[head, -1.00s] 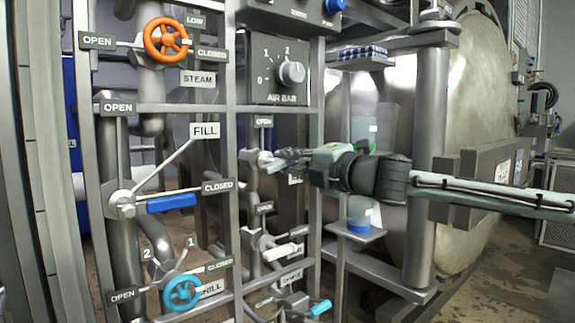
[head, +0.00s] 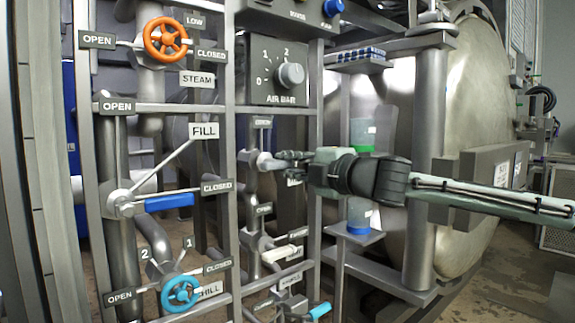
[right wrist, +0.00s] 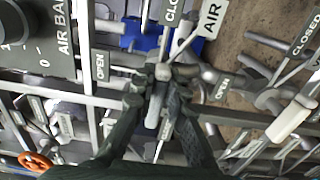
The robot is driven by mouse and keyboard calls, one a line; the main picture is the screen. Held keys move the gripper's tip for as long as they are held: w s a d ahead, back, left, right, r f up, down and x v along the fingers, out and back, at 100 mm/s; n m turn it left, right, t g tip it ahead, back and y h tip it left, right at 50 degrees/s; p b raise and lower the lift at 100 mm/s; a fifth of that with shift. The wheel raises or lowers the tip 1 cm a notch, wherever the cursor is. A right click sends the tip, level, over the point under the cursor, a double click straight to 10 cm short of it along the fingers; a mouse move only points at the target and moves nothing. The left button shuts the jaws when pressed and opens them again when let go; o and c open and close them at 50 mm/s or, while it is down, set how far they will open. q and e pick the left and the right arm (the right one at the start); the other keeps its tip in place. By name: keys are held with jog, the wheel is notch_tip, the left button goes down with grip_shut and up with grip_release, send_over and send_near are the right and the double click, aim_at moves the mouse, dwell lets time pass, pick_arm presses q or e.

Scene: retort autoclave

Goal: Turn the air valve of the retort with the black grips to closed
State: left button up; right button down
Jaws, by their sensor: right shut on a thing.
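The air valve (head: 262,162) sits on the middle pipe below the AIR BAR panel, with an OPEN label (head: 262,122) above it. In the right wrist view its pale grey lever (right wrist: 154,112) lies between the two fingers of my right gripper (right wrist: 157,100). That gripper (head: 290,158) is shut on the lever, reaching in from the right in the head view. The wrist view shows an OPEN label (right wrist: 99,65) and an AIR label (right wrist: 211,18) around the valve. The fingers partly hide the lever, so its exact angle is hard to read. My left gripper is out of view.
The AIR BAR panel (head: 267,84) is just above. A blue fill lever (head: 168,202), an orange steam wheel (head: 166,40) and a blue chill wheel (head: 180,293) are on the left. A white-handled valve (head: 281,253) is below. A steel post (head: 427,160) stands near my right arm.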

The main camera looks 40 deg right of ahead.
jog(key=c, duration=1.5)
grip_release()
jog(key=shift+c, duration=0.2)
jog(key=shift+s+r, duration=0.1)
jog(key=shift+s, duration=0.4)
jog(key=s+d, duration=0.1)
jog(key=s, duration=1)
